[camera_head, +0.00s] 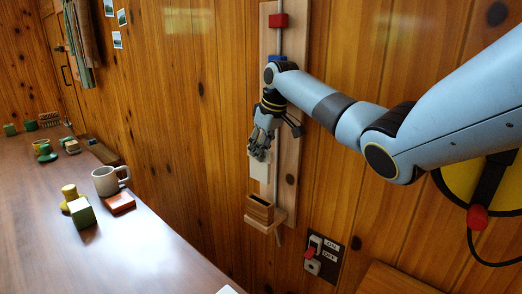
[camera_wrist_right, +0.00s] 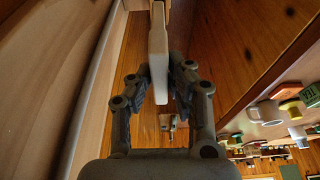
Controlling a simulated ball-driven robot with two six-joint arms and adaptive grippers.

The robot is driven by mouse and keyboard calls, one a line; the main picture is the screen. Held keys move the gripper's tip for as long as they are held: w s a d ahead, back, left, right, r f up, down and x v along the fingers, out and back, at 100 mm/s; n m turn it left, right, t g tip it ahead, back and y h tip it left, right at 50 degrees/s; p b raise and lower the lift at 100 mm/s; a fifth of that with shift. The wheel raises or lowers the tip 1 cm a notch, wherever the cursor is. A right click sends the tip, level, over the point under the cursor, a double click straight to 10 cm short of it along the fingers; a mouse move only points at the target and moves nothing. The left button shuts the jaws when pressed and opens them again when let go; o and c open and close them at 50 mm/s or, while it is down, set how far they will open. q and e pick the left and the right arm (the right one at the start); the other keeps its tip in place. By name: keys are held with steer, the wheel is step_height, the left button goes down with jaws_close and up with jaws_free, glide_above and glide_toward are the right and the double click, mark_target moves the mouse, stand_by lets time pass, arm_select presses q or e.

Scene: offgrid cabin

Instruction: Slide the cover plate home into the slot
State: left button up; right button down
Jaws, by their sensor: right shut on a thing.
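The cover plate (camera_head: 259,168) is a pale, flat piece, hanging upright against the wooden wall board. My right gripper (camera_head: 259,151) is shut on its upper part. In the right wrist view the plate (camera_wrist_right: 158,45) shows edge-on between the two fingers of my right gripper (camera_wrist_right: 160,85). Below the plate, a small wooden box with a dark slot (camera_head: 261,206) in its top sits on a ledge. In the head view the plate's lower edge is just above and behind the box; whether it touches the slot cannot be told. My left gripper is in neither view.
A wall board (camera_head: 292,160) carries a grey rod, a red block (camera_head: 278,20) and a blue block. A switch panel (camera_head: 323,257) is lower right of the box. The table (camera_head: 130,255) at left holds a mug (camera_head: 106,181), a green block (camera_head: 81,213) and a red tile (camera_head: 120,203).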

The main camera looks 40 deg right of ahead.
mark_target(261, 167)
steer(key=shift+r+p, duration=0.2)
steer(key=shift+p, duration=0.45)
steer(key=shift+f+b, duration=1.6)
steer(key=shift+f, duration=1.5)
steer(key=shift+p, duration=0.45)
steer(key=shift+p, duration=0.3)
steer(key=shift+p, duration=0.35)
step_height(261, 167, down, 8)
steer(key=b, duration=0.5)
stand_by(1.3)
steer(key=c, duration=1.2)
jaws_free()
